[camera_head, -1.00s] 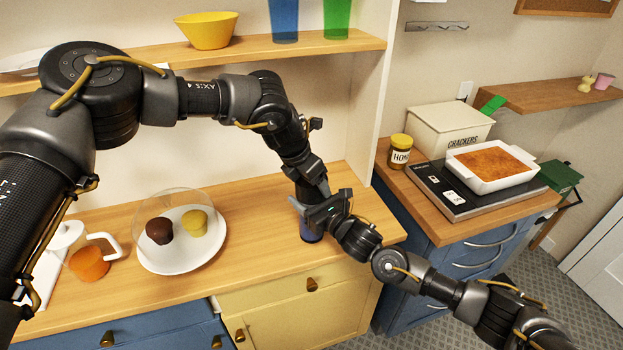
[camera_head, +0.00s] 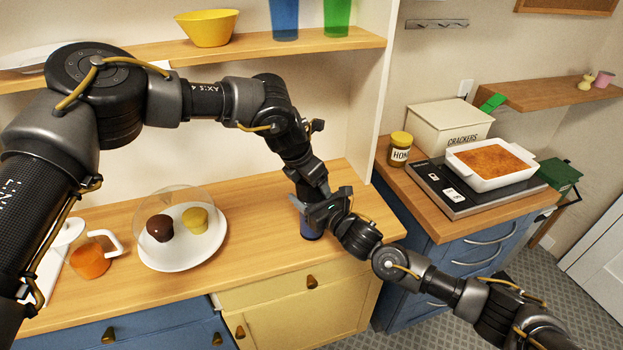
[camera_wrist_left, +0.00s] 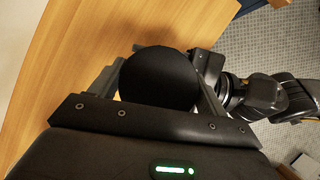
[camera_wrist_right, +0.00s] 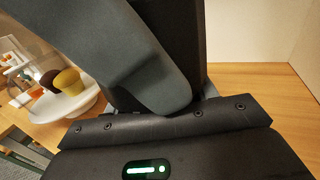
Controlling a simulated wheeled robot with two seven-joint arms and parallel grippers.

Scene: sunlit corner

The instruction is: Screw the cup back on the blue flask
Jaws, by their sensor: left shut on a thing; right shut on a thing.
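The blue flask (camera_head: 311,230) stands upright near the front right of the wooden counter. Only its lower part shows in the head view, below the grippers. My left gripper (camera_head: 312,192) comes down from above and is shut on the black round cup (camera_wrist_left: 158,78), seen from above between its fingers in the left wrist view. My right gripper (camera_head: 322,212) reaches in from the right, just below the left one, and is shut on the flask. The grippers hide where cup and flask meet, so I cannot tell how the cup sits.
A white plate (camera_head: 165,258) with two muffins under a clear dome stands left of the flask. A glass jug (camera_head: 90,262) with orange liquid is farther left. A shelf (camera_head: 250,48) runs above. The counter (camera_head: 260,225) is bare between plate and flask.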

